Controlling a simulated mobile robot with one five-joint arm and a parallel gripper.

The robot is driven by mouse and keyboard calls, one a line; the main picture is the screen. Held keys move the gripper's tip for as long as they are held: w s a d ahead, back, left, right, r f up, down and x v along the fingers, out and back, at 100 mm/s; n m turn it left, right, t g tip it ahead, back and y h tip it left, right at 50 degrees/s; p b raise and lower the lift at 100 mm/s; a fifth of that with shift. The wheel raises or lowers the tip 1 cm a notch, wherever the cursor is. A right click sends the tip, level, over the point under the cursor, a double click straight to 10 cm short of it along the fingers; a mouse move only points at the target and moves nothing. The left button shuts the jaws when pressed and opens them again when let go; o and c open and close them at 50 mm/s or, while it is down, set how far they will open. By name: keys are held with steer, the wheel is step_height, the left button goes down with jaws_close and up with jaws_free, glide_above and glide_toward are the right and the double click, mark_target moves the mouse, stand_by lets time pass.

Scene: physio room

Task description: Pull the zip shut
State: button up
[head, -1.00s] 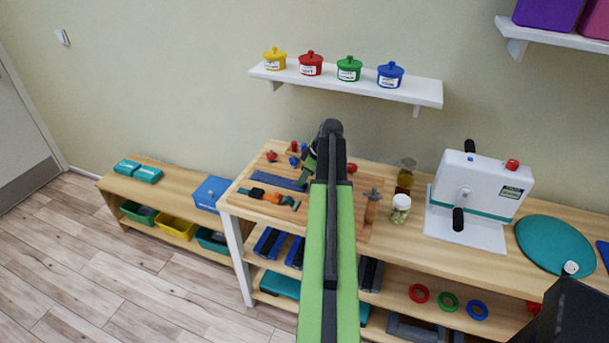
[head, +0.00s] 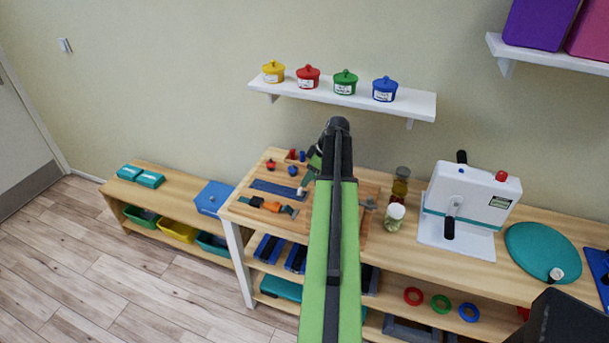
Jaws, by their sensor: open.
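A wooden activity board (head: 240,208) lies on the bench. A dark blue strip (head: 275,188), which looks like the zip, runs across it. A small pale piece (head: 301,191) shows at the strip's right end; I cannot tell for sure that it is the zip's pull. My gripper (head: 309,178) is open, just right of and slightly above that end. My green and black arm hides much of the gripper and the board's middle. Contact between the fingers and the pale piece cannot be made out.
An orange and black buckle strap (head: 268,205) lies in front of the strip. Red and blue knobs (head: 292,170) stand behind it. Jars (head: 394,217) and a white crank machine (head: 470,207) stand to the right. A wall shelf (head: 345,98) with lidded pots hangs above.

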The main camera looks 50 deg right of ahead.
steer(key=p+v, duration=0.8)
steer(key=v, duration=0.2)
steer(key=shift+r, duration=0.2)
steer(key=w+a+f+n+y+b, duration=0.1)
steer(key=w+a+n, duration=0.1)
steer(key=w+a, duration=0.6)
steer(key=w+a+f+n+g, duration=0.15)
steer(key=w+a, duration=0.35)
steer(key=a, duration=0.7)
steer(key=w+a+n+y+b, duration=0.1)
steer(key=w+a+n, duration=0.1)
steer(key=w+a, duration=0.6)
steer(key=s+a+f+g+h+b, duration=0.1)
steer(key=s+a, duration=0.1)
steer(key=a, duration=1)
steer(key=s+a+f+g, duration=0.1)
steer(key=a, duration=1.1)
steer(key=s+a+m+h, duration=0.2)
steer(key=s+a+m, duration=0.2)
steer(key=s+m, duration=0.3)
steer(key=shift+f+m+g+b, duration=0.35)
steer(key=shift+f+m, duration=0.1)
steer(key=shift+m, duration=0.6)
